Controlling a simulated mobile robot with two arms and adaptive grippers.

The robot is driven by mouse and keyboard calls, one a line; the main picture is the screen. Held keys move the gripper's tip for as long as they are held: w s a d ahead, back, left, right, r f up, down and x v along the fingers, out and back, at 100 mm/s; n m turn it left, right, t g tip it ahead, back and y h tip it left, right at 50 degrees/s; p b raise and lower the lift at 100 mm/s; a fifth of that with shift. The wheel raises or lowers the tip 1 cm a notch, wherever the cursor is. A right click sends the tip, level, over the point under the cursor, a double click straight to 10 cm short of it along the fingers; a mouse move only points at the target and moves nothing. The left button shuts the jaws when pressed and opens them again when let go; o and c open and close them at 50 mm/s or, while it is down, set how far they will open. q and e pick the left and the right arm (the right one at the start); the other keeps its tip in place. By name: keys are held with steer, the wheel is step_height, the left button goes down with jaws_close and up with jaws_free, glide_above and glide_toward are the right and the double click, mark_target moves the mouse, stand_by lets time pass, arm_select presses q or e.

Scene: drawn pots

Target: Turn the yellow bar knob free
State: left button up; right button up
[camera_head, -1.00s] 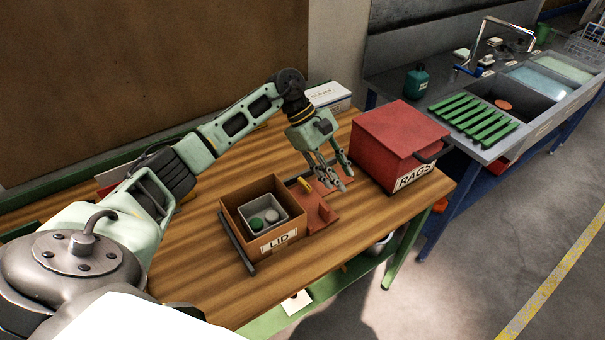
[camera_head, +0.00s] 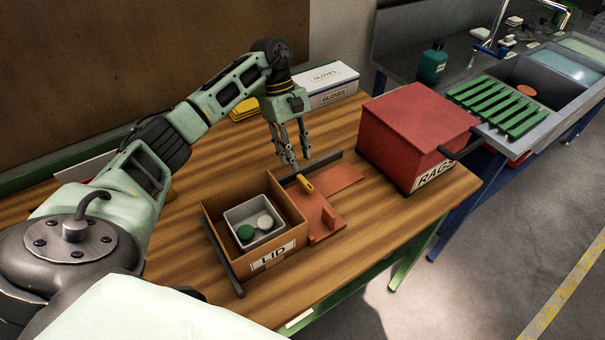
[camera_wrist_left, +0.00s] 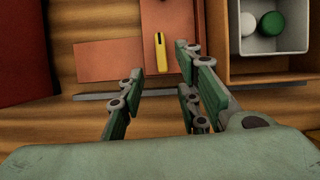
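The yellow bar knob (camera_head: 305,183) sits on a flat reddish-brown panel (camera_head: 334,178) beside the open box labelled LID. In the left wrist view the yellow bar knob (camera_wrist_left: 161,52) lies lengthwise up the picture, just ahead of my fingers. My left gripper (camera_head: 299,165) is open, its fingers pointing down close behind the knob. In the left wrist view my left gripper (camera_wrist_left: 160,85) has its fingers spread apart with nothing between them. I cannot tell its exact height above the knob. My right gripper is not in view.
The open brown box (camera_head: 288,222) holds a grey tray (camera_head: 264,239) with a green and a pale round piece. A dark rail (camera_head: 322,162) runs along the panel's back. A red RAGS box (camera_head: 409,137) stands to the right, a gloves box (camera_head: 335,80) behind.

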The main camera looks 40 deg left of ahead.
mark_target(303, 180)
arm_select(q)
steer(key=x, duration=0.2)
steer(key=p+x, duration=0.2)
steer(key=x, duration=0.1)
steer(key=shift+s+d+f, duration=0.2)
steer(key=shift+s+d, duration=0.15)
steer(key=shift+d, duration=0.05)
steer(key=shift+f+p, duration=0.3)
steer(key=c, duration=0.5)
jaws_close()
